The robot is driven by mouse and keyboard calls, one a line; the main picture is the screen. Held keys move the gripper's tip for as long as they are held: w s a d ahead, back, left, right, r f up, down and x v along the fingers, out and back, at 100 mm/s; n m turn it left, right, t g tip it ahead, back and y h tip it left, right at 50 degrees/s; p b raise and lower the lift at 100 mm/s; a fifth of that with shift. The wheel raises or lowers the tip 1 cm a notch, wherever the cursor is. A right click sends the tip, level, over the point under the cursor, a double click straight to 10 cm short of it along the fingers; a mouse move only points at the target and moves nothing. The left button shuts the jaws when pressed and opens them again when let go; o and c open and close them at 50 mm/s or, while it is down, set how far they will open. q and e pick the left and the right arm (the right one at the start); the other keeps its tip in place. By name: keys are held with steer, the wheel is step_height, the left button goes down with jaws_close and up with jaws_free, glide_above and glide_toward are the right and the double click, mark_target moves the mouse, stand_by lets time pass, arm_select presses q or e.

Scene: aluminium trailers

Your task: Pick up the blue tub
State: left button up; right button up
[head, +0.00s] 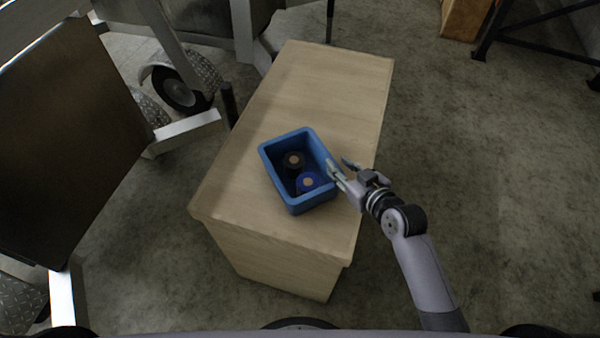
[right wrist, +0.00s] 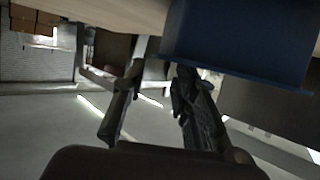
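The blue tub (head: 287,139) stands upright on the wooden cabinet top, towards its near half. Inside it are a dark round item (head: 293,160) and a blue round item (head: 308,182), each with a tan centre. My right gripper (head: 342,169) is at the tub's right wall, with its fingers apart. In the right wrist view the gripper (right wrist: 158,85) is open, and one fingertip is close to the rim of the tub (right wrist: 240,40). I cannot tell whether that finger touches the rim. My left gripper is not in view.
The wooden cabinet (head: 325,75) has free top behind the tub. Metal trailers with a wheel (head: 180,88) stand close on the left and behind. Open concrete floor (head: 480,170) lies to the right. A cardboard-coloured box (head: 464,18) and a dark frame are at the top right.

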mark_target(324, 153)
steer(key=shift+a+p+x, duration=0.15)
steer(key=shift+x, duration=1.85)
steer(key=shift+a+p+x, duration=0.15)
steer(key=shift+x, duration=1.9)
steer(key=shift+s+r, duration=0.15)
steer(key=shift+r, duration=0.05)
steer(key=shift+c, duration=0.3)
jaws_close()
steer(key=shift+r, duration=0.1)
